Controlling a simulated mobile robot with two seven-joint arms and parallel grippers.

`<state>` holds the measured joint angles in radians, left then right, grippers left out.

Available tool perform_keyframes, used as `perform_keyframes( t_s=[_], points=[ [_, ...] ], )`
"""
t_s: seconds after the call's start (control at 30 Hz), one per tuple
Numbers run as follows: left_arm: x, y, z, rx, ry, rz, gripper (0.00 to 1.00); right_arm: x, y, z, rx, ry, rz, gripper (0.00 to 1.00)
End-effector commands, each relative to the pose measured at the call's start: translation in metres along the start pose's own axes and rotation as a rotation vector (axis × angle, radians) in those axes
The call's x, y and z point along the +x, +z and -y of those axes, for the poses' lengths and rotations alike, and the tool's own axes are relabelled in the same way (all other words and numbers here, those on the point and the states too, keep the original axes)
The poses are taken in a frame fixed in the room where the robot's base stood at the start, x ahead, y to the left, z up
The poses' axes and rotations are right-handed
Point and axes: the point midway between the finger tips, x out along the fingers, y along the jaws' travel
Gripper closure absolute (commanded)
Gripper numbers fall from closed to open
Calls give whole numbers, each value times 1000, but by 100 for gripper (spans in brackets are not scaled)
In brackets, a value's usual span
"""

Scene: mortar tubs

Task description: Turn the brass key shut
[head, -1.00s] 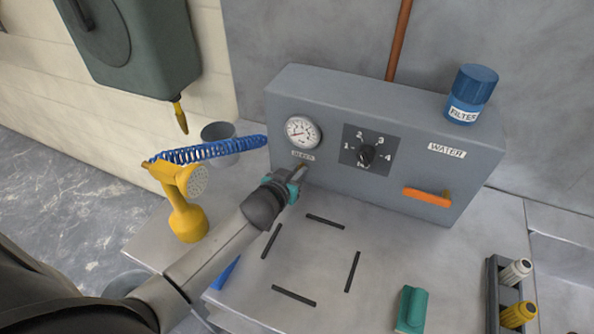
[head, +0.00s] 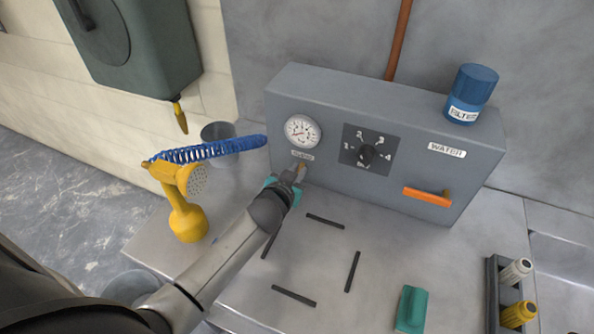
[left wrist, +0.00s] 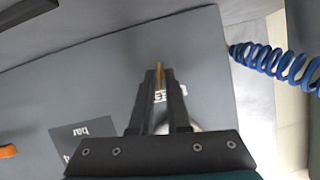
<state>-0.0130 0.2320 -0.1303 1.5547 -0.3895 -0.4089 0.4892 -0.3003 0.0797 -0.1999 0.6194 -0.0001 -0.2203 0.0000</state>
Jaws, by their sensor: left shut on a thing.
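The small brass key (head: 301,164) is on the front of the grey water box (head: 440,190), below the round gauge (head: 302,130) and its small label. My left gripper (head: 298,174) is at the key, with its fingers pointing at the box face. In the left wrist view the two dark fingers (left wrist: 160,82) are closed on the key, and a thin brass edge of the key (left wrist: 159,72) shows between their tips. The fingers hide most of the key. My right gripper is not in view.
A dial (head: 367,154) and an orange lever (head: 427,197) are on the box front. A blue coiled hose (head: 210,150) and a yellow sprayer (head: 187,215) are left of my left gripper. A blue filter (head: 471,95) stands on top. A teal block (head: 411,309) lies on the bench.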

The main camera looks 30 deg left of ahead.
Motion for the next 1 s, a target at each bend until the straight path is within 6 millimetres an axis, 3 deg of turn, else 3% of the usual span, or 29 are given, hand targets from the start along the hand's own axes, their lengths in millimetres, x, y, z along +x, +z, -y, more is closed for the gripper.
perform_keyframes(
  t_s=[0.47, 1.0],
  points=[
    [2, 4, -6, 404, -169, -1, 100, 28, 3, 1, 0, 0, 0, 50],
    [4, 9, -9, 882, -367, -1, 100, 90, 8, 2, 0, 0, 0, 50]
  ],
)
